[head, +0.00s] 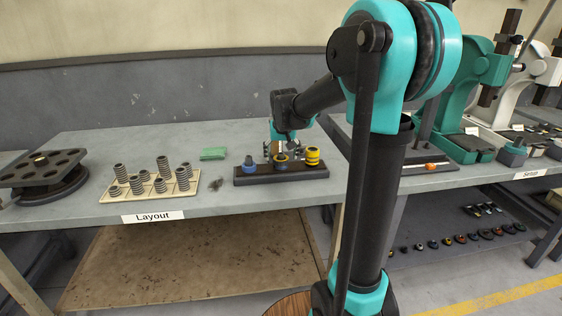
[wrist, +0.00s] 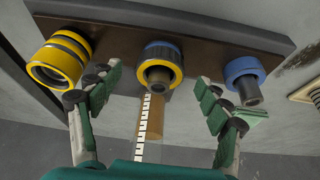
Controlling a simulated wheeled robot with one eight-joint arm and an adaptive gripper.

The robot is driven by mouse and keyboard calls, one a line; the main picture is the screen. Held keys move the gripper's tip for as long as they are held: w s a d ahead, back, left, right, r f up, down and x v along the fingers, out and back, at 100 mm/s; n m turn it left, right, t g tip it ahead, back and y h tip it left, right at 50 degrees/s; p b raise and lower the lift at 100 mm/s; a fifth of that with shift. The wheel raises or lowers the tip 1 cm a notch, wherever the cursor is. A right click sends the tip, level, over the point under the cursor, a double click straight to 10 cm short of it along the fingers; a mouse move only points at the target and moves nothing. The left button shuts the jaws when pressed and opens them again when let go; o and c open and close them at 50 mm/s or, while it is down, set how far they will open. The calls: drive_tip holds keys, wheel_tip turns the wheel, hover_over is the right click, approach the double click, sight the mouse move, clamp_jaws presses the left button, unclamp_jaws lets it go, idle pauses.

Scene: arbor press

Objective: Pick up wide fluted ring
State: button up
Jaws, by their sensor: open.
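A dark rack (head: 262,178) on the bench carries three collared ring stations; the rack also shows in the wrist view (wrist: 205,45). In the wrist view a wide yellow ring with dark bands (wrist: 58,60) is at the left, a blue-and-yellow ring (wrist: 161,60) around a grey post is in the middle, and a blue ring (wrist: 243,72) around a dark post is at the right. I cannot tell for certain which one is the wide fluted ring. My gripper (wrist: 158,92) is open and empty, its fingers apart on either side of the middle ring. It also shows above the rack in the head view (head: 280,152).
Left of the rack are a green cloth (head: 213,154), a pegboard of ribbed grey stacks (head: 133,193) and a dark round-holed turntable (head: 70,182). Green (head: 470,90) and white presses stand at the right. Bare bench lies behind the rack.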

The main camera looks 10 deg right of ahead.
drive_tip(key=shift+w+f, duration=0.15)
drive_tip(key=shift+f, duration=0.25)
drive_tip(key=c, duration=1.5)
drive_tip(key=shift+r, duration=0.15)
